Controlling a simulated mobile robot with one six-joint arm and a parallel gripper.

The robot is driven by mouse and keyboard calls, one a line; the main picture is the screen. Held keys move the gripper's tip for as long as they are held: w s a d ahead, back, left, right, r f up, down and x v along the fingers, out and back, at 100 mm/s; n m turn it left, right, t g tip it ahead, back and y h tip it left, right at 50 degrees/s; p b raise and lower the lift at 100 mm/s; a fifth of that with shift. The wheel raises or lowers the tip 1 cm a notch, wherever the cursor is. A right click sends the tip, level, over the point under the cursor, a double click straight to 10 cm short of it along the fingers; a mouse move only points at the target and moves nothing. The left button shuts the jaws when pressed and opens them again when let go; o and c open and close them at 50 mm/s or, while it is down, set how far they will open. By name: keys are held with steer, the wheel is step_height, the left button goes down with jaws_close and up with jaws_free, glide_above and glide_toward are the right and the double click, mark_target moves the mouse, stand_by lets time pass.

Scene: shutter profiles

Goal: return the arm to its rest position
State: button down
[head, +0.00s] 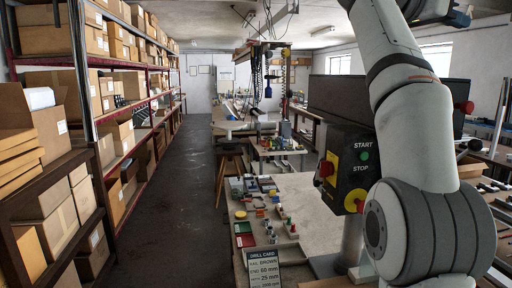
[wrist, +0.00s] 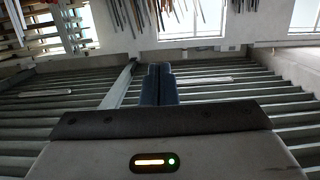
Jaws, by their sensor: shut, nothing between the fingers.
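My arm stands at the right of the head view, raised, and its upper part runs out of the top edge. Nothing touches the fingertips. Behind them are rows of long grey slats (wrist: 60,110), a pale upright bar (wrist: 118,85) and bright windows (wrist: 190,20).
A bench (head: 310,205) with small coloured parts lies left of my arm. A START/STOP control box (head: 345,178) and a drill card (head: 264,268) are close by. Shelves of cardboard boxes (head: 58,215) line the left. The aisle floor (head: 185,190) is clear.

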steer(key=w+a+n+t+b, duration=0.4)
steer(key=w+a+n+t, duration=0.4)
steer(key=t, duration=0.7)
steer(key=a+f+n+t+y+b, duration=0.1)
steer(key=a+f+n+y, duration=0.4)
steer(key=a+f+y, duration=0.4)
steer(key=a+f+n+y+b, duration=0.1)
steer(key=a+f+n+y, duration=0.4)
steer(key=f, duration=0.7)
steer(key=s+a+f+g+y, duration=0.1)
steer(key=s+f+g, duration=0.2)
steer(key=f, duration=0.5)
steer(key=s+a+f+g+y+b, duration=0.1)
steer(key=s+f+g+y, duration=0.15)
steer(key=f, duration=0.55)
steer(key=s+a+f+g, duration=0.1)
steer(key=s+f+g, duration=0.1)
steer(key=s+f, duration=0.35)
steer(key=s+d+f+m+g, duration=0.1)
steer(key=s+f+g, duration=0.3)
steer(key=s+f, duration=0.4)
steer(key=s+d+f+m+g+h+b, duration=0.1)
steer(key=s+f+g, duration=0.3)
steer(key=s+f, duration=0.4)
step_height(320, 180, down, 6)
steer(key=shift+s+d+r, duration=0.15)
steer(key=shift+s+d, duration=0.2)
steer(key=shift+d, duration=0.05)
